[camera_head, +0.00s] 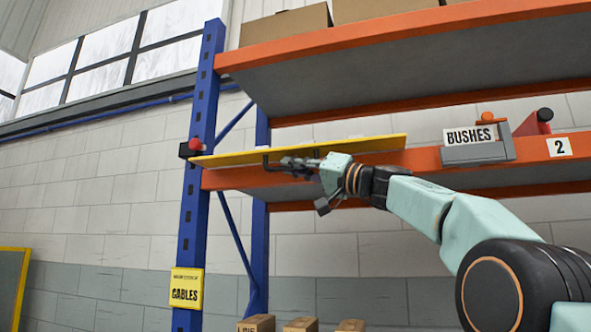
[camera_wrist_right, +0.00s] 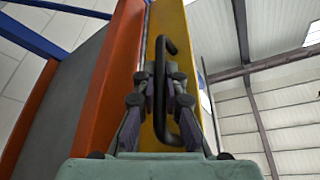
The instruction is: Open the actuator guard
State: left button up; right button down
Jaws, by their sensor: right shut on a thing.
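The actuator guard is a long yellow panel (camera_head: 375,144) along the front of the orange shelf beam. It lies raised and nearly flat, seen at a shallow angle. In the right wrist view its yellow face (camera_wrist_right: 174,30) runs beside the orange beam. A black bar handle (camera_head: 265,160) is on the guard and also shows in the right wrist view (camera_wrist_right: 165,47). My right gripper (camera_head: 287,163) is shut on this handle, with its fingers on either side of the bar. What lies behind the guard is hidden. My left gripper is not in view.
A blue rack post (camera_head: 193,235) with a red-topped black device (camera_head: 193,147) stands at the guard's left end. A grey BUSHES holder (camera_head: 478,146) sits on the beam to the right. Cardboard boxes (camera_head: 285,24) are above. Open space lies left of the post.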

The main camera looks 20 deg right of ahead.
jog(key=shift+a+f+n, duration=0.2)
jog(key=shift+n, duration=0.2)
jog(key=c, duration=1.7)
grip_release()
jog(key=shift+a+r, duration=0.1)
jog(key=shift+a, duration=0.05)
jog(key=shift+d, duration=0.25)
jog(key=shift+s+d, duration=0.35)
jog(key=shift+d, duration=0.15)
jog(key=shift+s+d+f, duration=0.25)
jog(key=shift+s+f, duration=0.1)
jog(key=shift+s, duration=0.2)
jog(key=v, duration=0.9)
jog(key=shift+d, duration=0.25)
